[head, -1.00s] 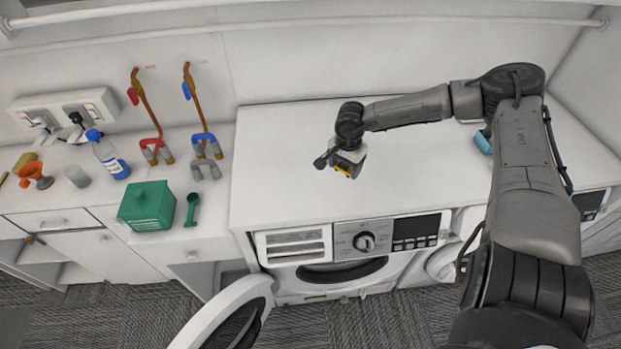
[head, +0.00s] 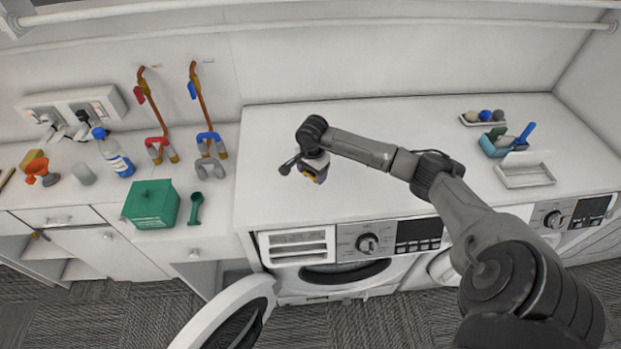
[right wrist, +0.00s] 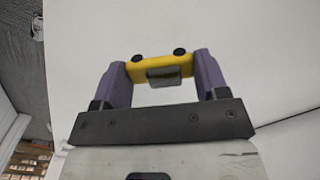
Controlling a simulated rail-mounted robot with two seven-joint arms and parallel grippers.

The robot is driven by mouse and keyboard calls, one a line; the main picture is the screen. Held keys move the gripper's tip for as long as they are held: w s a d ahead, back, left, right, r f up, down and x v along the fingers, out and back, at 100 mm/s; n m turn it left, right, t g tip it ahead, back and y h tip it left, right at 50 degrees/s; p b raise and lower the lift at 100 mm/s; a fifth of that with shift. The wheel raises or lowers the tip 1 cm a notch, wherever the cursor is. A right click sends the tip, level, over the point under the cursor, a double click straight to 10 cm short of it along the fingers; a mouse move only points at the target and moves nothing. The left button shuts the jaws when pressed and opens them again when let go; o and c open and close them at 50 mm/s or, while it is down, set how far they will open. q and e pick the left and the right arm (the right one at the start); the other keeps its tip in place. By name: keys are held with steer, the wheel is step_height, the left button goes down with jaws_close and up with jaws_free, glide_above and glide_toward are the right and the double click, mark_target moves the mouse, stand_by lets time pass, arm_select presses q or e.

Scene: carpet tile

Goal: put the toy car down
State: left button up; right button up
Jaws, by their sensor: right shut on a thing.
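The toy car (right wrist: 160,67) is yellow with dark wheels and a dark window. In the right wrist view it sits between the two purple fingers of my right gripper (right wrist: 161,78), which is shut on it. In the head view my right gripper (head: 316,179) is over the left part of the white worktop (head: 400,185) above the washing machine, and the car is mostly hidden there. I cannot tell whether the car touches the worktop. My left gripper is not in view.
A green box (head: 151,205), a green scoop (head: 196,208) and a bottle (head: 114,153) stand on the left counter. A blue caddy (head: 503,143) and a white tray (head: 525,172) are at the right. The washer door (head: 232,318) hangs open. The worktop around the gripper is clear.

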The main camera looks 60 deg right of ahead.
mark_target(311, 186)
steer(key=shift+w+f, duration=0.25)
step_height(311, 186, down, 3)
steer(key=shift+a+p, duration=0.1)
steer(key=shift+p, duration=0.65)
steer(key=shift+f, duration=0.45)
steer(key=shift+f, duration=0.1)
steer(key=o, duration=0.9)
